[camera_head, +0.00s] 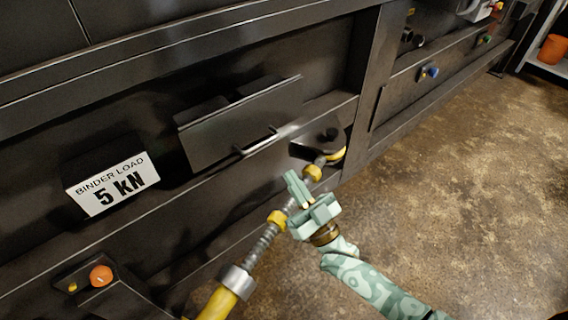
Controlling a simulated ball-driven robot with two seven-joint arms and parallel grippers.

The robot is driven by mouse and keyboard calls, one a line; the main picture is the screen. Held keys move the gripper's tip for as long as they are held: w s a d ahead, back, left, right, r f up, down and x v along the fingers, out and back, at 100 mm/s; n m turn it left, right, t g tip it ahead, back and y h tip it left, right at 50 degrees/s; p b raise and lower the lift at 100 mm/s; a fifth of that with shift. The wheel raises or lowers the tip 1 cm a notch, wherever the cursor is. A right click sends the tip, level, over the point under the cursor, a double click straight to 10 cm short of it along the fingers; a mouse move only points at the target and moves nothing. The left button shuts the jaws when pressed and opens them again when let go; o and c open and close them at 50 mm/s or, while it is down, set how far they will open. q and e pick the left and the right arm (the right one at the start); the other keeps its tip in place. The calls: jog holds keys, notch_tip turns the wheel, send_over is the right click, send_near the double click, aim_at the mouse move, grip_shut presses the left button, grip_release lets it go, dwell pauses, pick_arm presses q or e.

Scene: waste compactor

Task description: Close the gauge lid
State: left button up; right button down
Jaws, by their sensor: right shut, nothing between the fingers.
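The gauge lid (240,126) is a dark metal flap on the machine's front, left of the picture's middle. It stands tilted out from the wall, with a dark gap behind its upper edge. A bar handle (257,142) sits along its lower edge. No gauge face shows. My right gripper (301,190) is light green, shut and empty. In the picture it is below and to the right of the lid and its handle, apart from both. My left gripper is not in view.
A yellow and silver hose-like part (262,243) runs diagonally beside my right gripper; whether they touch is unclear. A "BINDER LOAD 5 KN" sign (108,185) is left of the lid. An orange button (101,275) is lower left. Brown floor (450,170) is open at right.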

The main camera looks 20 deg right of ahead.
aim_at(256, 127)
jog(key=r+v, duration=0.1)
jog(key=v, duration=0.3)
pick_arm(q)
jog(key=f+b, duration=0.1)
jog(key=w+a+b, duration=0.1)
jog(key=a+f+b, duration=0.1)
jog(key=b, duration=0.1)
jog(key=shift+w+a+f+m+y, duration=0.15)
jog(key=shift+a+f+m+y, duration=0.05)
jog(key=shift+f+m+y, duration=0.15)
pick_arm(e)
jog(key=a+f+x, duration=0.1)
jog(key=x, duration=1)
jog(key=shift+w+f+y, duration=0.2)
jog(key=shift+w+y, duration=0.1)
jog(key=shift+w, duration=0.3)
